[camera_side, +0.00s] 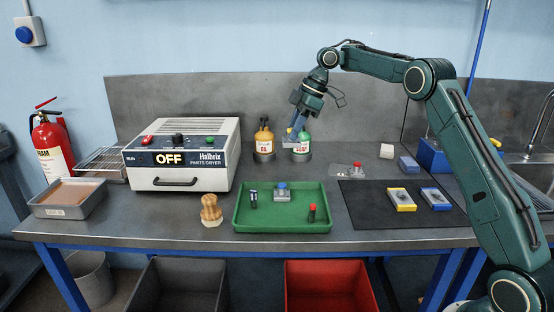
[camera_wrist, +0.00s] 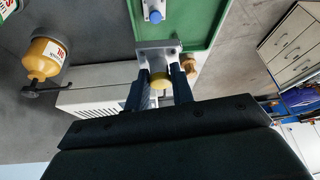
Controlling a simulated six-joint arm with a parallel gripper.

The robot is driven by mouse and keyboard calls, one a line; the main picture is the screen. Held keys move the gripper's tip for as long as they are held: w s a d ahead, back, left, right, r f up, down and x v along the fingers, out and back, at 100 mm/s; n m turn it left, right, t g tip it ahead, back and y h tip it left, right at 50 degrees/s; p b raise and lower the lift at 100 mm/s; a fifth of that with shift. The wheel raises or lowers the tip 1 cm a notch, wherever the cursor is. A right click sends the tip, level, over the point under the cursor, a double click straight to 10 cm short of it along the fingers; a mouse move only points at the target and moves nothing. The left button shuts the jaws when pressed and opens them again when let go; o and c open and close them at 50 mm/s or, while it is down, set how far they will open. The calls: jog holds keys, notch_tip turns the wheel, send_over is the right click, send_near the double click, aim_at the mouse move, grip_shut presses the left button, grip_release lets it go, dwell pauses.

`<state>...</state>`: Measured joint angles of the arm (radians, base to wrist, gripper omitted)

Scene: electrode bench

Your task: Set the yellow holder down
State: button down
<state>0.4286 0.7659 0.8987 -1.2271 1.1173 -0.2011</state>
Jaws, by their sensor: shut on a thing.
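My gripper (camera_side: 293,129) is above the back of the bench, in front of the green-topped bottle. In the wrist view my gripper (camera_wrist: 160,80) is shut on the yellow holder (camera_wrist: 158,45), a pale grey block with a round yellow knob between the fingers. In the side view only a little yellow (camera_side: 288,130) shows at the fingertips; the rest is hard to make out. The holder looks raised off the bench. A similar holder with a blue knob (camera_side: 282,190) stands in the green tray (camera_side: 262,228). Another with a red knob (camera_side: 357,169) stands on a clear plate.
An oil bottle (camera_side: 264,142) and a soap bottle (camera_side: 301,149) stand close by the gripper. The parts dryer (camera_side: 183,153) is to the left. A dark mat (camera_side: 385,222) with two small blocks lies right of the tray.

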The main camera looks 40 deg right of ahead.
jog(key=s+d+r, duration=0.3)
jog(key=s, duration=0.1)
jog(key=shift+s+d, duration=0.2)
jog(key=shift+f, duration=9.9)
jog(key=shift+f, duration=0.15)
jog(key=c, duration=1.2)
grip_release()
